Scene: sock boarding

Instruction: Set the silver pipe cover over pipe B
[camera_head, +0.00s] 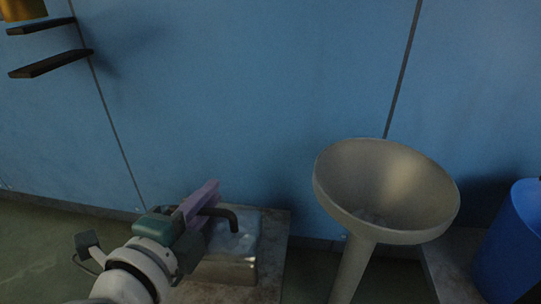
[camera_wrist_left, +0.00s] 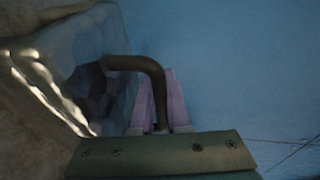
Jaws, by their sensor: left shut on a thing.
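My left gripper (camera_head: 203,204), with purple fingers, is at the lower middle of the head view. It is shut on a dark bent bar (camera_head: 228,213). In the left wrist view the bar (camera_wrist_left: 150,68) rises between the purple fingers (camera_wrist_left: 160,103) and bends left toward a grey-blue faceted surface (camera_wrist_left: 112,55). A silvery box-like piece (camera_head: 232,271) with a pale blue top stands just beyond the gripper. No label marks a pipe cover or pipe B. My right gripper is not in view.
A wide metal funnel-shaped bowl (camera_head: 387,187) on a stem stands to the right. A blue barrel (camera_head: 515,240) is at the right edge. A blue wall (camera_head: 250,90) closes off the back. Dark shelves (camera_head: 50,64) hang at the upper left. Open floor (camera_head: 50,245) shows at the left.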

